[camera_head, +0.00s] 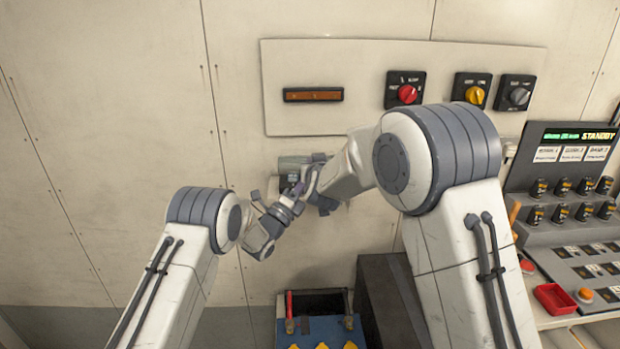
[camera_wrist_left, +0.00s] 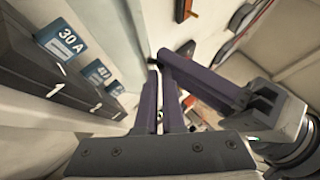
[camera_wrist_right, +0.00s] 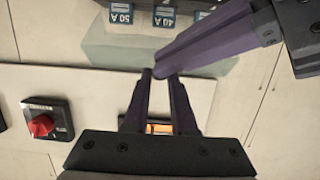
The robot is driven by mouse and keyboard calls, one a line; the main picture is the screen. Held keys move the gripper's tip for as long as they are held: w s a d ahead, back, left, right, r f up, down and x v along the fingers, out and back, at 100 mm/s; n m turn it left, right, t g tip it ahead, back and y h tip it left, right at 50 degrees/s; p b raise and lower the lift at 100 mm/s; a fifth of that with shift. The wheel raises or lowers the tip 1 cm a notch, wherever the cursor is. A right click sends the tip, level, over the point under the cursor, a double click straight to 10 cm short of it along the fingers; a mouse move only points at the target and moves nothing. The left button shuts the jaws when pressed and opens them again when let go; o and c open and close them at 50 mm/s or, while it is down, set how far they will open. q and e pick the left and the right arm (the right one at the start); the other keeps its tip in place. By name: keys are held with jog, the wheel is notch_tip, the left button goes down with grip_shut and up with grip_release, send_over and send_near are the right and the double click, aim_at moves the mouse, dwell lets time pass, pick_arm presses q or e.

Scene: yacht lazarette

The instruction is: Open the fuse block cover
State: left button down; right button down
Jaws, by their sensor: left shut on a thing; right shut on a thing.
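The fuse block (camera_head: 293,161) is a small grey-green box on the wall, partly hidden by my grippers. In the left wrist view its dark body (camera_wrist_left: 30,75) shows blue amp labels. In the right wrist view a translucent grey-green cover (camera_wrist_right: 115,50) spans below the labels; how far it stands open I cannot tell. My left gripper (camera_head: 298,191) and right gripper (camera_head: 313,185) meet at the block, fingertips close together. Both are shut at the cover's edge; the gripped part is hidden between the fingers. The purple fingers show in the left (camera_wrist_left: 159,80) and right wrist views (camera_wrist_right: 157,80).
A pale panel (camera_head: 360,60) above carries an orange bar (camera_head: 313,94), a red knob (camera_head: 407,93), a yellow knob (camera_head: 475,95) and a grey knob (camera_head: 519,95). A control console (camera_head: 560,230) stands right. A dark box (camera_head: 385,290) and a blue container (camera_head: 322,328) are below.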

pick_arm(q)
jog(key=shift+w+a+r, duration=0.15)
jog(key=shift+r, duration=0.2)
pick_arm(e)
jog(key=shift+s+f, duration=0.1)
jog(key=shift+f, duration=0.3)
jog(key=c, duration=0.8)
grip_release()
jog(key=shift+o, duration=0.2)
jog(key=shift+s+r, duration=0.1)
